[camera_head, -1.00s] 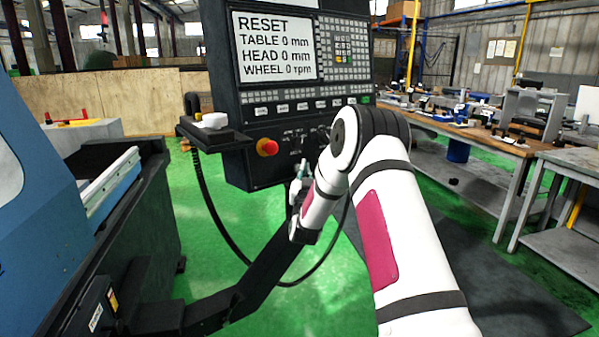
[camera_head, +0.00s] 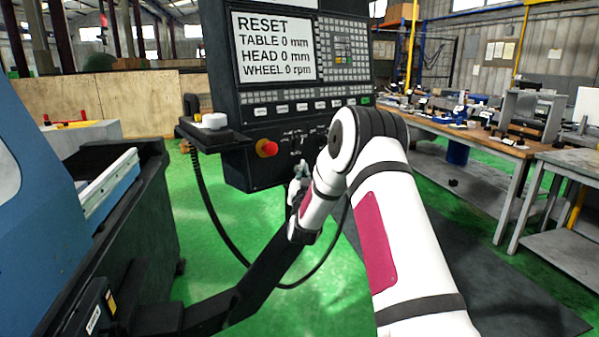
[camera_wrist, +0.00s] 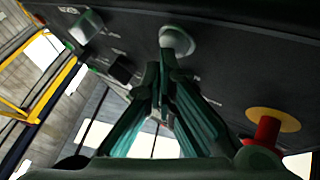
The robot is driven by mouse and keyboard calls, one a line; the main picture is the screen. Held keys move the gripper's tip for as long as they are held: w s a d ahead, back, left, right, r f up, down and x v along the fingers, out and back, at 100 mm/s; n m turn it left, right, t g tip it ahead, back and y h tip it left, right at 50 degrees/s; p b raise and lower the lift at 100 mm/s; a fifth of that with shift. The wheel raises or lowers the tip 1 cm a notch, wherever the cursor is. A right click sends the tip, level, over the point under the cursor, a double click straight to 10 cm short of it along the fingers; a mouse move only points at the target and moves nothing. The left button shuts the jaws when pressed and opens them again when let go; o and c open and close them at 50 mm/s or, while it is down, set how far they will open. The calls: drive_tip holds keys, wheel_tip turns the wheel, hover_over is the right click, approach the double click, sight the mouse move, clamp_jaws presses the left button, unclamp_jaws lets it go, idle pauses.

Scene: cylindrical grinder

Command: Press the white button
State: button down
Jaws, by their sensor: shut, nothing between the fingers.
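A pale white round button (camera_wrist: 177,40) stands out from the dark panel underside at the top middle of the wrist view. My gripper (camera_wrist: 164,58) is shut and empty, with its green fingertips just below that button in the picture. I cannot tell whether they touch it. A row of small white keys (camera_head: 300,107) runs under the screen there. I cannot pick out the round button in the head view.
A red emergency stop (camera_head: 267,148) sits left of my gripper; it shows on a yellow base in the wrist view (camera_wrist: 268,128). A dark knob (camera_wrist: 122,68) and a pale greenish knob (camera_wrist: 86,26) are nearby. A dark support arm (camera_head: 262,280) and hanging cable (camera_head: 207,205) are below.

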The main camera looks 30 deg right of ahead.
drive_tip(key=shift+w, duration=0.15)
idle(0.5)
drive_tip(key=shift+s+r+p, duration=0.15)
drive_tip(key=shift+s+p, duration=0.2)
drive_tip(key=shift+s, duration=0.5)
drive_tip(key=shift+d, duration=0.1)
drive_tip(key=s+p, duration=0.2)
drive_tip(key=s, duration=0.3)
drive_tip(key=shift+d+r+p, duration=0.25)
drive_tip(key=shift+r+p, duration=0.15)
